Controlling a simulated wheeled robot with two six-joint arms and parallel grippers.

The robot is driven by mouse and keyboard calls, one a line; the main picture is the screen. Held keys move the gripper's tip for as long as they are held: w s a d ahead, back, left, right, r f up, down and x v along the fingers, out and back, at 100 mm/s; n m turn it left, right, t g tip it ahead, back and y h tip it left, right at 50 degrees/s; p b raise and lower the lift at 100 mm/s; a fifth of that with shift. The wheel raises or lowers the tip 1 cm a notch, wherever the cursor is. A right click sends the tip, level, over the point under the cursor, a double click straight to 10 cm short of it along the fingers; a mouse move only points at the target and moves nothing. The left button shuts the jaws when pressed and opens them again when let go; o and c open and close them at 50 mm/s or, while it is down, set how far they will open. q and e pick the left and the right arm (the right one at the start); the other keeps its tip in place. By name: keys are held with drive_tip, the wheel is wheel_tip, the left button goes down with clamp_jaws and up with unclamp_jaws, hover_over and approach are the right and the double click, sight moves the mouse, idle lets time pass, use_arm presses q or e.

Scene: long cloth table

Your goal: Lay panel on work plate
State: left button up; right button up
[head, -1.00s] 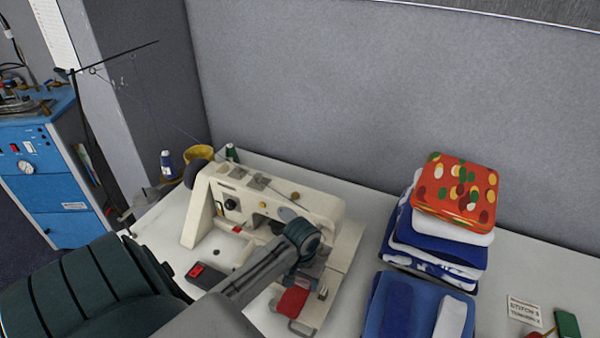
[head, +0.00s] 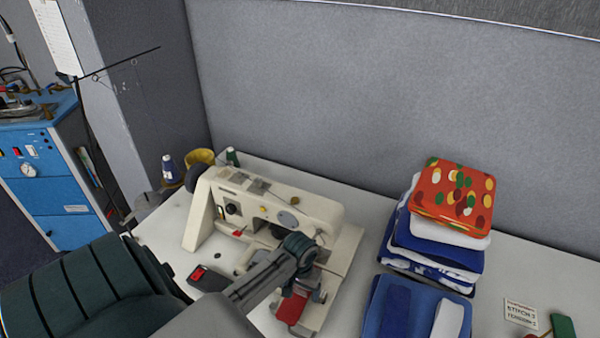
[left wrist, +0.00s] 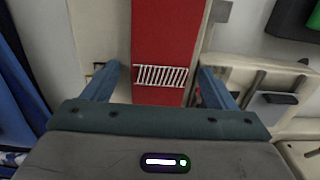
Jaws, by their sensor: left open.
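A red panel (head: 291,308) lies at the front of the sewing machine's pale work plate (head: 335,285). It also shows in the left wrist view as a red strip (left wrist: 172,35) with a white ladder-like stitch mark across it. My left gripper (head: 308,287) is just above the plate, next to the panel. In the left wrist view its two open fingers (left wrist: 158,82) stand on either side of the red strip, with gaps on both sides. Whether the panel lies flat on the plate is hard to tell. My right gripper is not in view.
The cream sewing machine (head: 262,205) stands just behind my left gripper. A blue tray (head: 415,310) with cloth pieces is to the right, with a folded cloth stack (head: 437,245) behind. A small black-and-red box (head: 208,278) lies left. A grey partition (head: 400,100) closes the back.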

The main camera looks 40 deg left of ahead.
sight(300, 290)
use_arm(q)
drive_tip(key=shift+r, duration=0.15)
wheel_tip(300, 290, up, 12)
drive_tip(key=b, duration=0.2)
drive_tip(key=shift+b, duration=0.3)
